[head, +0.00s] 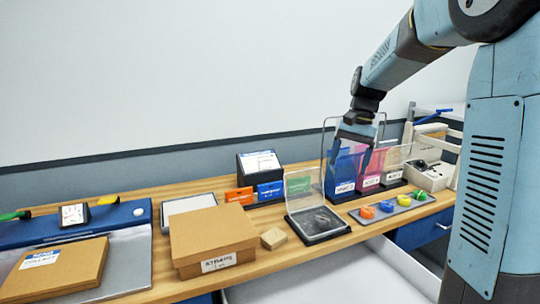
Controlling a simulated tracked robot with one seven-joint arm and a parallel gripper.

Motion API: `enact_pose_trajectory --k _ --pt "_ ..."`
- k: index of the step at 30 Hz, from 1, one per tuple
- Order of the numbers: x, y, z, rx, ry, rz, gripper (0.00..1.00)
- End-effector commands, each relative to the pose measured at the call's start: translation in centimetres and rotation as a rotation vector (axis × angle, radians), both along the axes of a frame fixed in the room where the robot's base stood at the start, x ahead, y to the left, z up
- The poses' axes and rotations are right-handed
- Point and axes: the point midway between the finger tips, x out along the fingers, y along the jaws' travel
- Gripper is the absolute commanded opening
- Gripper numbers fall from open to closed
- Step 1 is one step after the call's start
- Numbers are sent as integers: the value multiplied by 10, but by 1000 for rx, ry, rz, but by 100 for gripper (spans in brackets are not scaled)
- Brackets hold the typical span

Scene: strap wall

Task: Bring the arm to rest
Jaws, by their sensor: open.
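My arm (400,55) comes in from the upper right and reaches down and left over the bench. My gripper (354,136) points downward at the top of a clear upright panel with a blue section (345,172). Its fingers are small and dark here, and I see nothing held between them. I cannot tell whether it touches the panel.
A wooden bench (150,278) runs along the wall. Nearby are an open clear-lidded case (318,224), a tray of coloured knobs (392,208), a cardboard box (213,236) and a white device (430,176). The air at upper left is clear.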

Motion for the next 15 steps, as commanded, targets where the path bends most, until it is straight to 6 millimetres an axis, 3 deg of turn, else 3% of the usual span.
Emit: enact_pose_trajectory --k 6,15 --pt "-45 -3 22 -20 -106 66 79" --pt "-106 -7 38 -64 -245 157 79"
